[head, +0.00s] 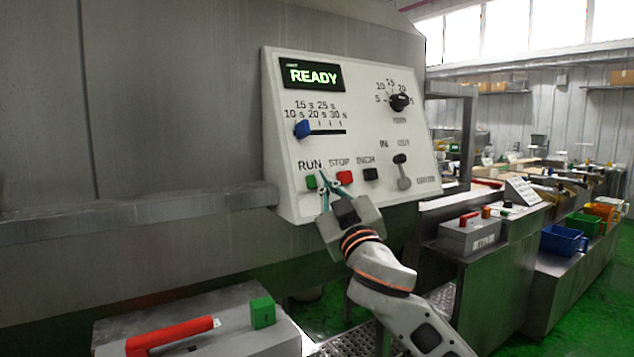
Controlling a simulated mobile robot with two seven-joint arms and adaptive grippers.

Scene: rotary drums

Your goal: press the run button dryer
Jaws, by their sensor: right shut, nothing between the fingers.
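The green RUN button (311,182) is on the lower left of the white control panel (360,120), beside the red STOP button (345,178) and the black INCH button (370,174). The panel's display (313,74) reads READY in green. My right gripper (323,178) is shut and empty, with its fingertips pointing up at the panel just right of the RUN button. I cannot tell whether the fingertips touch the panel. The RUN button is mostly visible. My left gripper is not in view.
A blue slider (302,129), a black dial (399,102) and a grey lever (403,172) are also on the panel. A grey box with a red handle (170,337) is below left. Benches with coloured bins (563,240) stand at the right.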

